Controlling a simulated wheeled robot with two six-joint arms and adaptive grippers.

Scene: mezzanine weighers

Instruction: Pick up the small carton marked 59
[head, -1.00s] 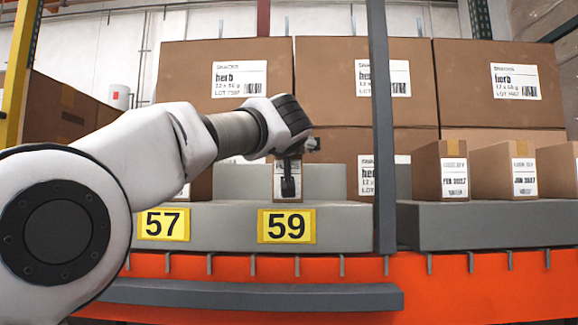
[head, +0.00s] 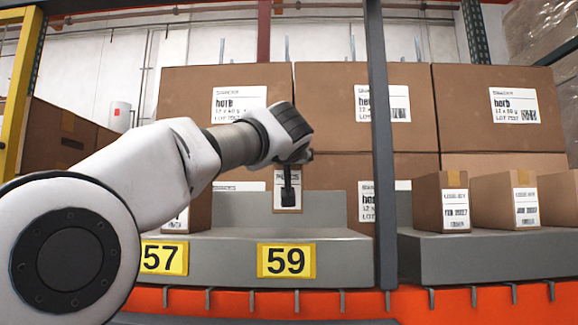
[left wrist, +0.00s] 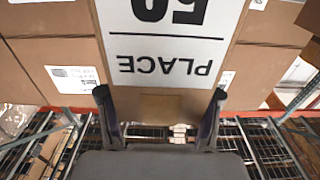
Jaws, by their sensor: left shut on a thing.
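The small carton (head: 279,201) is brown with a white label and hangs in my left gripper (head: 290,190) above the grey ledge, behind the yellow 59 sign (head: 286,261). In the left wrist view the carton (left wrist: 160,55) stands between the two fingers of my left gripper (left wrist: 160,112). Its label is upside down there, reading "PLACE" above a large number that starts with 5 and is cut by the frame edge. The gripper is shut on the carton and hides part of it in the head view. My right gripper is not in view.
Large herb cartons (head: 350,110) are stacked behind. A grey upright post (head: 381,150) stands just right of the held carton. Small cartons (head: 441,200) sit on the right grey ledge (head: 490,255). Another small carton (head: 176,221) stands behind the 57 sign (head: 164,257). The ledge behind the 59 sign is clear.

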